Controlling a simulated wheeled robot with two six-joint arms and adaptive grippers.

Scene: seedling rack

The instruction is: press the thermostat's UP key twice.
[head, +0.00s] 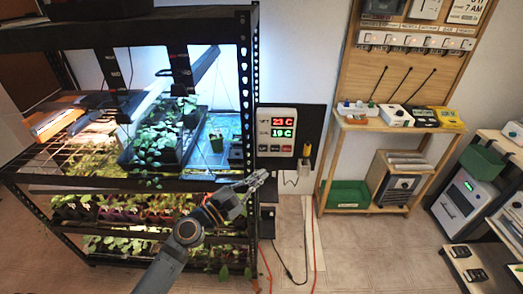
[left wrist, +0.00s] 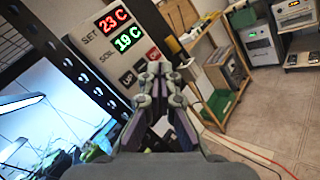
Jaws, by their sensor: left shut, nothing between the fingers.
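The thermostat (head: 276,131) is a pale box on a dark wall panel beside the rack, with a red 23 C above a green 19 C and a row of small keys along its bottom. In the left wrist view the thermostat (left wrist: 92,46) appears tilted, and its dark UP key (left wrist: 127,79) is readable. A neighbouring key is partly hidden by my fingers, and a reddish key shows beyond. My left gripper (head: 259,178) is shut and empty, below and in front of the thermostat, apparently apart from it. Its closed fingertips also show in the left wrist view (left wrist: 154,68). My right gripper is out of view.
A black seedling rack (head: 132,184) with lit shelves and plants stands just left of the gripper. A yellow-topped item (head: 307,150) is right of the thermostat. A wooden stand (head: 382,125) with devices is further right. Cables lie on the floor below.

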